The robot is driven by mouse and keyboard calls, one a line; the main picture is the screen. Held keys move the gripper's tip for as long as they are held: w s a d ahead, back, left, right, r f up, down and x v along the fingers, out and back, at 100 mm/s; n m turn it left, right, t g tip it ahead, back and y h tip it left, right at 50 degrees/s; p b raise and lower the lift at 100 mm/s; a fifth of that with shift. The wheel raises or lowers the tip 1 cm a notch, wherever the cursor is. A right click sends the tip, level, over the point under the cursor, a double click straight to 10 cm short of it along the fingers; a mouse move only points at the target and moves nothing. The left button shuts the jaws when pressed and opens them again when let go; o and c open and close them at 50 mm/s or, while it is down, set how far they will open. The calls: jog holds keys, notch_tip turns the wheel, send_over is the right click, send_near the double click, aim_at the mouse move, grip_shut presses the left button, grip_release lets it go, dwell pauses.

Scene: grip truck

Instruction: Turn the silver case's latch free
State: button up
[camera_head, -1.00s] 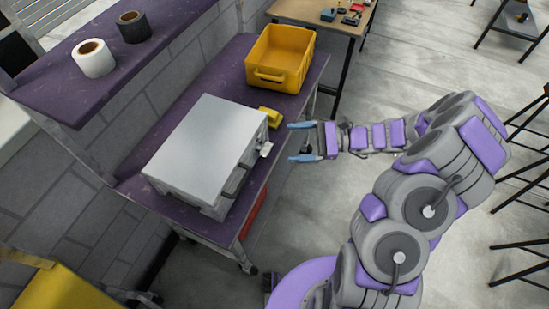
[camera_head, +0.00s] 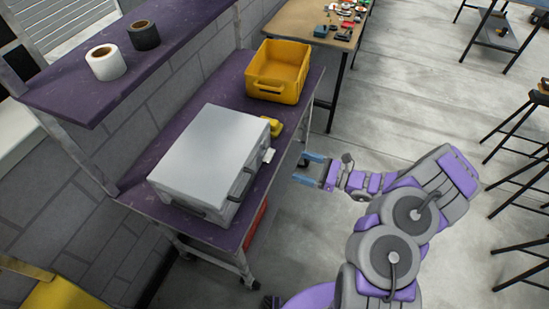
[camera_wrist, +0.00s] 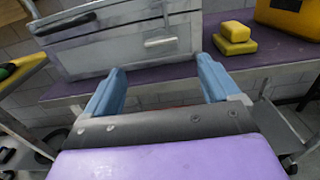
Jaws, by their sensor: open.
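The silver case (camera_head: 208,150) lies closed on the purple bench. A dark handle and a light metal latch (camera_head: 268,155) are on its right-hand front face. In the wrist view the case front (camera_wrist: 120,50) fills the upper left, and the latch plate (camera_wrist: 160,41) shows ahead of the fingers. My gripper (camera_head: 303,168) is open and empty, with two blue fingers apart, just right of the case and clear of it. In the wrist view my gripper (camera_wrist: 160,85) points at the case front, the latch between and beyond its fingertips.
Yellow blocks (camera_wrist: 235,38) lie on the bench beside the case. A yellow bin (camera_head: 278,72) stands at the bench's far end. White and dark rolls (camera_head: 105,62) sit on the upper shelf. Open floor lies right of the bench.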

jog(key=b+x, duration=0.2)
jog(key=x, duration=0.9)
jog(key=shift+a, duration=0.15)
jog(key=c, duration=1.1)
jog(key=shift+o, duration=0.2)
